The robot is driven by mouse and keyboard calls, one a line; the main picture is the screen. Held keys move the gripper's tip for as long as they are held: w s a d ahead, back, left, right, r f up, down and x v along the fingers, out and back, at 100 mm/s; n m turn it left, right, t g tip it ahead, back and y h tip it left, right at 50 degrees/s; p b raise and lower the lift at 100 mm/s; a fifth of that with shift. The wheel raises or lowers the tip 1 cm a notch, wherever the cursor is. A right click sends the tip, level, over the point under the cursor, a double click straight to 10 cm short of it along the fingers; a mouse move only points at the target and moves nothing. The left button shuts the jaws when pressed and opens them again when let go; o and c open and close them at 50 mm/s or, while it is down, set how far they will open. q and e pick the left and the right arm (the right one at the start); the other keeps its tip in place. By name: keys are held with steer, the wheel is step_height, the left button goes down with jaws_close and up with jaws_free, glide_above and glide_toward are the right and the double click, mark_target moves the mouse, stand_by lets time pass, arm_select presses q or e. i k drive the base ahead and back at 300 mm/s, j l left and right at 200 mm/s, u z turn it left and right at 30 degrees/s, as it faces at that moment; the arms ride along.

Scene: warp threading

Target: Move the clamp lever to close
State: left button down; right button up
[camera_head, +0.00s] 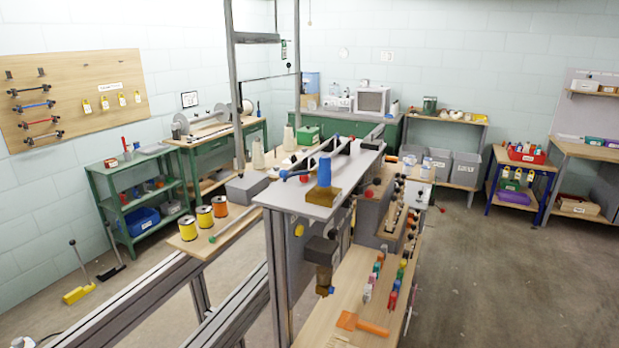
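A second red-knobbed dark lever (441,209) sticks out at the machine's right side. I cannot tell for certain which one is the clamp lever, nor whether the clamp is open or closed. Neither of my grippers shows in this view.
A black and brown unit (321,262) hangs on the machine's front. Yellow-wound spools (205,216) stand left on a wooden board. Coloured pegs (378,270) and an orange tool (360,324) lie on the wooden shelf at right. The floor at right is clear.

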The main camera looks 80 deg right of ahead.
mark_target(377, 181)
steer(key=l+z, duration=0.2)
steer(key=z, duration=0.15)
steer(key=l+z, duration=0.45)
steer(key=z, duration=0.2)
steer(key=i+j+z, duration=0.1)
steer(key=z, duration=1)
steer(key=k+j+z, duration=0.1)
steer(key=z, duration=0.3)
steer(key=k+z, duration=0.15)
steer(key=z, duration=0.25)
steer(key=k+z, duration=0.15)
steer(key=z, duration=0.25)
steer(key=k+j, duration=0.4)
steer(key=i+l+u, duration=0.1)
steer(key=i+l, duration=0.25)
steer(key=i, duration=0.2)
steer(key=i+l+u, duration=0.2)
steer(key=l, duration=0.25)
steer(key=i+l+u, duration=0.2)
steer(key=l, duration=0.25)
steer(key=l+u, duration=0.15)
steer(key=l, duration=0.3)
steer(key=l+u, duration=0.2)
steer(key=l, duration=0.3)
steer(key=i, duration=0.05)
